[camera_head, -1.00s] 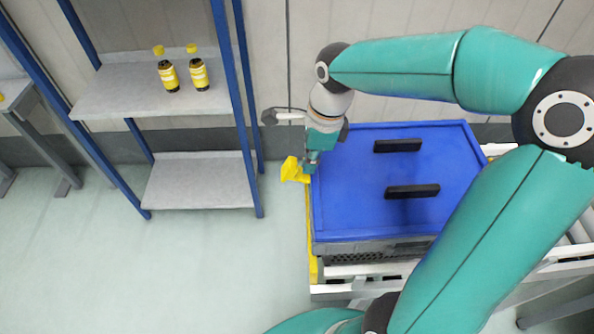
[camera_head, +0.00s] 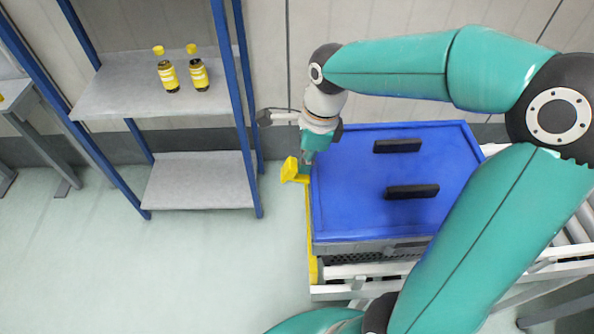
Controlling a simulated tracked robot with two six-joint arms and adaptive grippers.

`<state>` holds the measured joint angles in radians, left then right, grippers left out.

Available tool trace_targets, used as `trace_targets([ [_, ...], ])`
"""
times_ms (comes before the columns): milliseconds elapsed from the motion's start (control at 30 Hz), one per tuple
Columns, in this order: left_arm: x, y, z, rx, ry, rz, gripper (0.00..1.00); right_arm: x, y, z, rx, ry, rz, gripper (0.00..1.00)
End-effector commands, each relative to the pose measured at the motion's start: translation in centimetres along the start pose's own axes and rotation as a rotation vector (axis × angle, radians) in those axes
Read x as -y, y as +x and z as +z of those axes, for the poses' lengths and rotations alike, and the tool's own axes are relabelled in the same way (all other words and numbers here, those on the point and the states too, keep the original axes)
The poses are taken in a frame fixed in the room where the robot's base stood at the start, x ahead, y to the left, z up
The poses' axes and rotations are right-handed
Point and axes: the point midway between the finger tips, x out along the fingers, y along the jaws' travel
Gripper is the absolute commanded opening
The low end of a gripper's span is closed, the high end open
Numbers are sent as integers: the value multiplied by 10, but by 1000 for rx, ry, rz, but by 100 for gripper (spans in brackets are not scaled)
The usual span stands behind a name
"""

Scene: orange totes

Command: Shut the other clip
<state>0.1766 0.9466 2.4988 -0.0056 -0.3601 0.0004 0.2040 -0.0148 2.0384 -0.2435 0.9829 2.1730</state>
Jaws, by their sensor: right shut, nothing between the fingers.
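A yellow clip (camera_head: 290,170) sticks out from the left side of a box with a blue lid (camera_head: 350,200). My right gripper (camera_head: 305,172) is shut and empty, pointing down at the lid's left edge right beside the clip. I cannot tell whether it touches the clip, since the fingertips partly hide it. The lid has two black handles, one (camera_head: 398,146) at the back and one (camera_head: 412,191) nearer the front. The box's right side is hidden behind my right arm. My left gripper is not in view.
The box stands on a white roller conveyor (camera_head: 345,290) with a yellow strip along its left side. A blue-framed shelf rack (camera_head: 160,90) stands at the left with two yellow-capped bottles (camera_head: 168,72). The floor between rack and conveyor is clear.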

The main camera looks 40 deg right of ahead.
Motion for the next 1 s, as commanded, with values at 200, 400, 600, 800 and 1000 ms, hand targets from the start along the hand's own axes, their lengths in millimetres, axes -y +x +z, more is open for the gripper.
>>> trace_targets([
  [200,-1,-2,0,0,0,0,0,0,1,9,0,-2,0,0],
  [400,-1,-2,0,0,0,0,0,0,2,13,0,-1,-1,0],
  [600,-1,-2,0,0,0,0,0,0,2,13,0,-1,0,0],
  [800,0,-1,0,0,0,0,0,0,4,14,0,-2,0,0],
  [1000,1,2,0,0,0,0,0,0,9,18,0,-2,0,0],
])
